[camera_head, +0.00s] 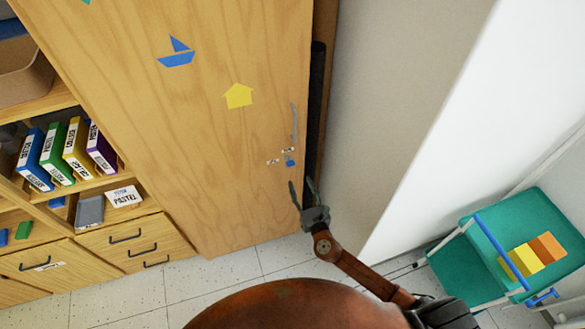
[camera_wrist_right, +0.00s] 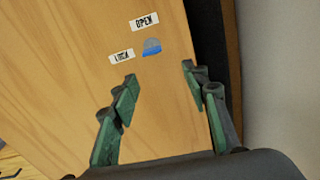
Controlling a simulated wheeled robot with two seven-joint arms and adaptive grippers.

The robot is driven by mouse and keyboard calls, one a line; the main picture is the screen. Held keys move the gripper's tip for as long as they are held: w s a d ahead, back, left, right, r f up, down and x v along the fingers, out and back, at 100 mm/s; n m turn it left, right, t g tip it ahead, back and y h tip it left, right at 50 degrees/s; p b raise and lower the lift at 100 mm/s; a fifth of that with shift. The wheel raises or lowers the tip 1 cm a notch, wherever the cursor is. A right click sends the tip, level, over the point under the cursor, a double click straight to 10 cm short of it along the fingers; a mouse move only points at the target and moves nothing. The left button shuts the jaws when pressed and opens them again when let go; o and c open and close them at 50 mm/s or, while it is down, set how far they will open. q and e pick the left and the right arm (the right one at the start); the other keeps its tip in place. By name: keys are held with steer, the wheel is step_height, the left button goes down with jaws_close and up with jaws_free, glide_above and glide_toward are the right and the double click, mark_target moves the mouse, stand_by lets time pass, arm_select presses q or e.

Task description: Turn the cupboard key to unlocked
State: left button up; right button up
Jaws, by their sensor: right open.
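The cupboard (camera_head: 180,120) is a tall light-wood door with a blue boat and a yellow house shape on it. Its small blue key (camera_head: 289,161) sits near the door's right edge, below a grey handle (camera_head: 294,121). In the right wrist view the key (camera_wrist_right: 151,47) shows as a blue and grey knob between an "OPEN" label (camera_wrist_right: 144,22) and a second label (camera_wrist_right: 121,56) that seems to read "LOCK". My right gripper (camera_head: 302,187) is open and empty, just below the key and apart from it. Its fingers (camera_wrist_right: 158,72) point toward the door. My left gripper is not in view.
A dark gap (camera_head: 316,110) runs along the door's right edge beside a beige wall (camera_head: 390,110). Shelves with upright coloured boxes (camera_head: 80,150) and drawers (camera_head: 138,243) stand at left. A teal cart (camera_head: 475,265) stands at lower right. The tiled floor (camera_head: 235,272) is clear before the cupboard.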

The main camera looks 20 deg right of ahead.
mark_target(290, 162)
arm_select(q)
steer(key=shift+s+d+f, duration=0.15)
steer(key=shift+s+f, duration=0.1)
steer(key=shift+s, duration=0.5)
arm_select(e)
steer(key=w+a+r, duration=0.1)
steer(key=w, duration=0.6)
steer(key=shift+w+r+n, duration=0.15)
steer(key=shift+w+n, duration=0.15)
steer(key=shift+w, duration=0.1)
steer(key=shift+c, duration=0.3)
jaws_close()
